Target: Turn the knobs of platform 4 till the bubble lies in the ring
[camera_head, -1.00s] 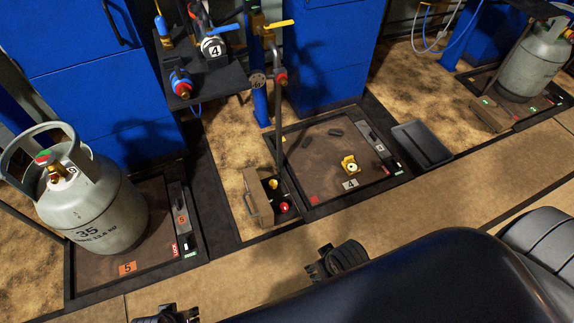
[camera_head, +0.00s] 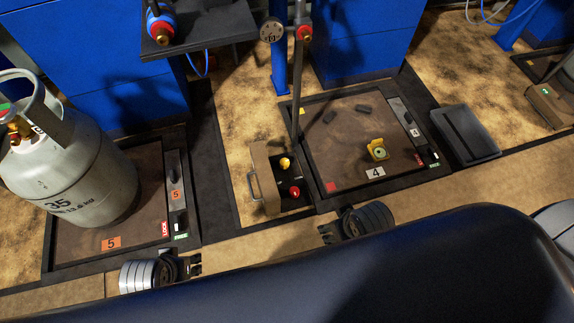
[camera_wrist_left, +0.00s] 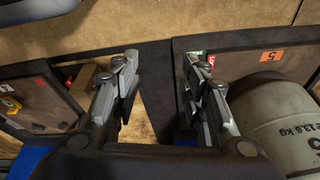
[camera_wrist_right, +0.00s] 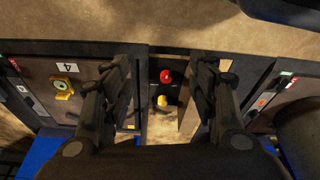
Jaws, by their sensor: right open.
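Platform 4 (camera_head: 335,170) is a brown plate in a dark frame with a "4" label (camera_head: 375,173). A yellow bubble level (camera_head: 378,150) with a round green face sits on it; the bubble is too small to place. A yellow knob (camera_head: 285,162) and a red knob (camera_head: 295,191) stand in a dark recess left of the plate. My right gripper (camera_head: 328,233) is open and empty near the platform's front edge; its wrist view shows the red knob (camera_wrist_right: 166,76) and yellow knob (camera_wrist_right: 162,101) between its fingers, apart from them. My left gripper (camera_head: 192,265) is open and empty near platform 5.
A grey gas cylinder (camera_head: 70,170) stands on platform 5 (camera_head: 150,190) at left. An opened brown cover (camera_head: 264,178) with a handle stands beside the knobs. A thin post (camera_head: 298,80) rises behind them. A black tray (camera_head: 465,135) lies right of platform 4.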

